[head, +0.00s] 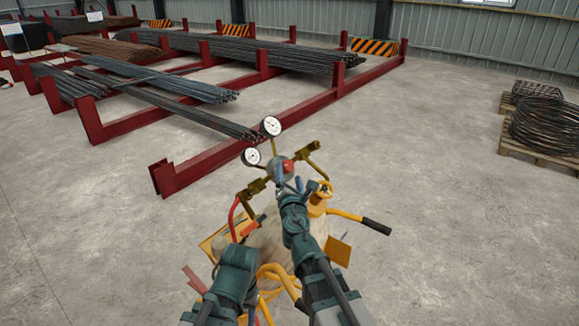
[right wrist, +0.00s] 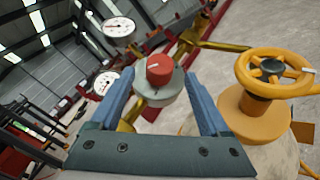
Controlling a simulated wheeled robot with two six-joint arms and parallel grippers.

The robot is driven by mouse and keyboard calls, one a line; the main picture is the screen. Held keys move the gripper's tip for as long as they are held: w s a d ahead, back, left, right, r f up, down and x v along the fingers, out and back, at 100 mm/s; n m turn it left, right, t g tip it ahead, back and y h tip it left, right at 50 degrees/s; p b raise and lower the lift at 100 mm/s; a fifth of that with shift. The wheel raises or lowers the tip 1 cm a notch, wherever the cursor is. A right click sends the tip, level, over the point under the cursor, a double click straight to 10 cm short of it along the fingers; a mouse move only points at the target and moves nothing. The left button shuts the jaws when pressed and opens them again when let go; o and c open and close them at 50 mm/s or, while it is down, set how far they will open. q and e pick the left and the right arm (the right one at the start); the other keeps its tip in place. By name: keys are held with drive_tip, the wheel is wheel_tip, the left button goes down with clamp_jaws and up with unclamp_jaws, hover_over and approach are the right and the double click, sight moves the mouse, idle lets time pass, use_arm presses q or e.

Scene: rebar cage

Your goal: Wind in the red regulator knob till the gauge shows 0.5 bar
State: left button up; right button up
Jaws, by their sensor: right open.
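The red knob (right wrist: 159,68), with a white mark on it, sits on the round grey regulator body (right wrist: 158,92); the knob also shows small in the head view (head: 287,166). My right gripper (right wrist: 160,86) is open, its two blue fingers either side of the regulator body and apart from the knob. In the head view, it (head: 290,186) is just below the knob. One white gauge (right wrist: 119,30) is up and left of the knob, another (right wrist: 105,82) lower left. Their readings are too small to tell. My left arm is at lower middle in the head view; its fingers are not clear.
A yellow valve wheel (right wrist: 275,70) stands right of the knob in the right wrist view. A black-ended yellow handle (head: 362,220) sticks out right. Red racks with rebar (head: 180,180) lie beyond; a pallet of coiled wire (head: 540,152) is far right. The floor between is clear.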

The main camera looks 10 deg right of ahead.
sight(288, 169)
drive_tip(key=w, duration=0.4)
drive_tip(key=shift+d, duration=0.1)
use_arm(q)
drive_tip(key=shift+w+d, duration=0.15)
drive_tip(key=shift+w, duration=0.3)
use_arm(e)
drive_tip(key=shift+s, duration=0.1)
